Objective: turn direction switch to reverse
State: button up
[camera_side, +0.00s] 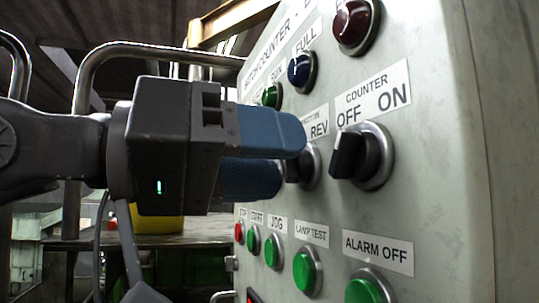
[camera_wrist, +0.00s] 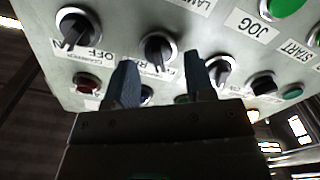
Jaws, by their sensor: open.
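The direction switch (camera_side: 309,168) is a black knob in a silver ring, below a label on which "REV" shows. In the side view my fingers partly hide the switch and its label. My gripper (camera_side: 292,157) is open, with its blue fingertips right at the knob, one higher and one lower. In the wrist view, which shows the panel upside down, the direction switch (camera_wrist: 158,50) lies between and just beyond the two fingertips (camera_wrist: 161,62). I cannot tell whether the fingers touch the knob or which setting it points to.
The counter switch (camera_side: 362,155), marked OFF and ON, sits close to the right on the grey panel (camera_side: 440,130). Green buttons (camera_side: 307,271) line the panel below, and coloured lamps (camera_side: 301,70) sit above. In the wrist view another black switch (camera_wrist: 219,70) is close to the right finger.

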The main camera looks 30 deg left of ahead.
jog(key=shift+w+d, duration=0.2)
jog(key=shift+c, duration=0.5)
jog(key=c, duration=0.7)
jog(key=shift+m, duration=0.3)
jog(key=m, duration=1.1)
jog(key=shift+s+d, duration=0.25)
jog(key=shift+s, duration=0.05)
jog(key=shift+m, duration=0.3)
